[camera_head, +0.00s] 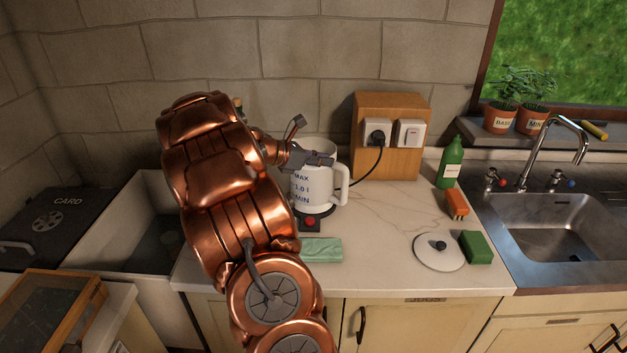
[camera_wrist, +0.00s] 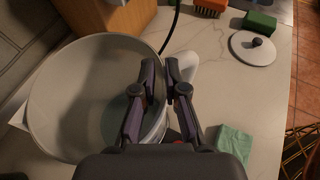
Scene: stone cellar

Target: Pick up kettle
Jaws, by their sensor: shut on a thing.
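The kettle (camera_head: 315,189) is a white, open-topped jug marked "MAX 1.0 l MIN", with a handle on its right side. It stands upright on the counter at its base, which has a red switch (camera_head: 309,222). My gripper (camera_head: 318,160) reaches over its rim from the left in the head view. In the wrist view the kettle (camera_wrist: 60,95) shows its wide open mouth, and my gripper (camera_wrist: 160,82) has its fingers close together at the rim on the handle side. The gripper is shut on the kettle there; the exact contact is partly hidden by the fingers.
A wooden socket box (camera_head: 408,102) with a black cord stands behind right. A white lid (camera_head: 438,252), green sponge (camera_head: 476,247), orange brush (camera_head: 457,204) and green bottle (camera_head: 451,164) lie or stand to the right, before the sink (camera_head: 550,228). A folded green cloth (camera_head: 321,250) lies in front.

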